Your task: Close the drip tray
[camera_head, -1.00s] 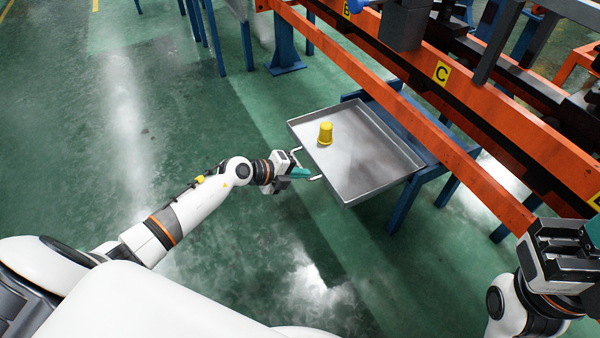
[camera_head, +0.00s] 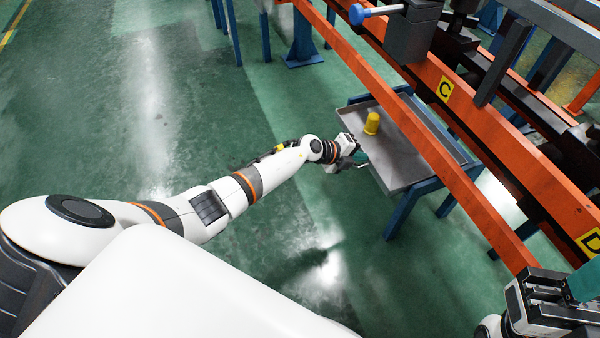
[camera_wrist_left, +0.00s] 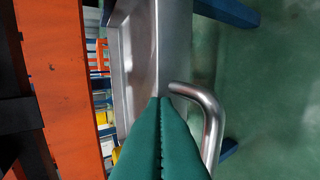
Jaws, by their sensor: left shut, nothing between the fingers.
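The grey metal drip tray (camera_head: 400,168) sits on a blue frame, partly under the orange beam in the head view. Its front edge and bent metal handle (camera_wrist_left: 208,115) fill the middle of the left wrist view. My left gripper (camera_head: 360,158) is shut with its teal fingers together and nothing between them. Its fingertips are at the tray's front wall beside the handle; I cannot tell whether they touch. My right gripper (camera_head: 560,290) is at the lower right, away from the tray; its fingertips are not clear.
A yellow cup-shaped object (camera_head: 372,123) stands on the tray near the orange beam (camera_head: 450,180). The beam runs diagonally above the tray. Blue legs (camera_head: 402,212) support the tray. The green floor (camera_head: 260,120) on the left is clear.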

